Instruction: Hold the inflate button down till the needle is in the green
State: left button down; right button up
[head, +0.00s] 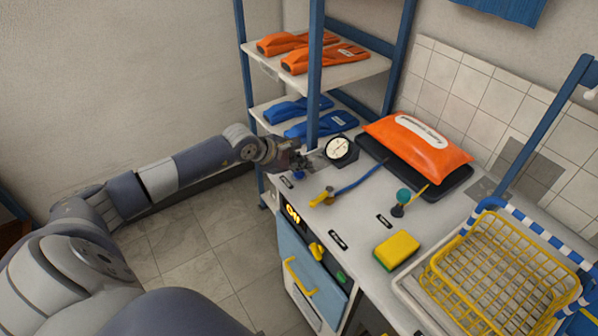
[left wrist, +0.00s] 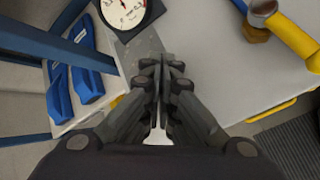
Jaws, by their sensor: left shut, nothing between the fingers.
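The round gauge (head: 341,148) with a white face and dark rim stands at the back left of the bench. It also shows in the left wrist view (left wrist: 124,12), cut by the top edge; I cannot read its needle against a green zone. My left gripper (head: 303,161) is shut and empty, just left of the gauge, over the bench's left end. Its fingers also show in the left wrist view (left wrist: 164,62). A small blue round part (head: 298,175), perhaps the inflate button, shows just below the gripper. Contact between them cannot be told. My right gripper is out of view.
A yellow-handled valve (head: 322,197) with a blue hose lies right of the gripper. A blue-post shelf (head: 315,75) rises behind the gripper.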

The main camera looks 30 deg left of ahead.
aim_at(301, 175)
pick_arm(q)
jog(key=shift+r, duration=0.1)
jog(key=shift+r+p, duration=1.25)
jog(key=shift+r, duration=1.2)
